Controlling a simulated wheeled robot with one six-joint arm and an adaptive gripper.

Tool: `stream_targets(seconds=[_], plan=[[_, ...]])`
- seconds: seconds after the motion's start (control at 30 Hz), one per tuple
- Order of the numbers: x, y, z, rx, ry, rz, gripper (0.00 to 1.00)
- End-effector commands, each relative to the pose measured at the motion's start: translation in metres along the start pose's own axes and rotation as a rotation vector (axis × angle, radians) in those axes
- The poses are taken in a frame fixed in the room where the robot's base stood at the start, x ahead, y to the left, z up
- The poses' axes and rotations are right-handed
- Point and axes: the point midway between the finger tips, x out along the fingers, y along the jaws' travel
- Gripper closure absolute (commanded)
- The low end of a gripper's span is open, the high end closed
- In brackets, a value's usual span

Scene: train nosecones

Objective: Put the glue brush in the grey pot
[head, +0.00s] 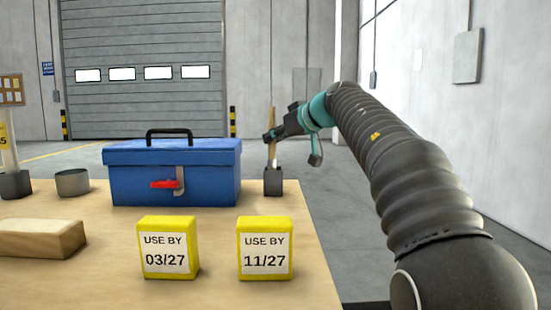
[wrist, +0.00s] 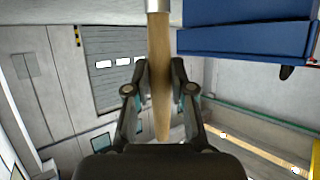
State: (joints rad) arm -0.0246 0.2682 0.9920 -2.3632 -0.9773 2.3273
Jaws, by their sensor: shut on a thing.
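My gripper (head: 270,136) is shut on the wooden handle of the glue brush (head: 272,117). The brush is nearly upright, and its lower end meets the mouth of a dark grey square pot (head: 273,184) to the right of the blue toolbox. I cannot tell how deep the lower end sits in the pot. In the wrist view, the fingers (wrist: 160,75) close on both sides of the handle (wrist: 159,45), with a metal band at the top edge. The bristles are not clearly seen, and the pot is not visible there.
A blue toolbox (head: 175,178) with a red tag stands left of the pot. Two yellow "USE BY" blocks (head: 168,248) (head: 265,248) stand in front. A round grey tin (head: 73,183), a dark holder (head: 15,185) and a wooden block (head: 40,240) are at left.

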Motion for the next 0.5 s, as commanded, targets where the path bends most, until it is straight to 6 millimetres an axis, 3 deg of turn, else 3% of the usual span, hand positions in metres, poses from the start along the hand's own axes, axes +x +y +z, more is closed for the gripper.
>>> stream_targets(seconds=[0.23, 0.5], plan=[[0.013, 0.000, 0.031, 0.002, -0.001, 0.000, 1.00], [0.013, 0.000, 0.031, 0.000, 0.000, 0.000, 1.00]])
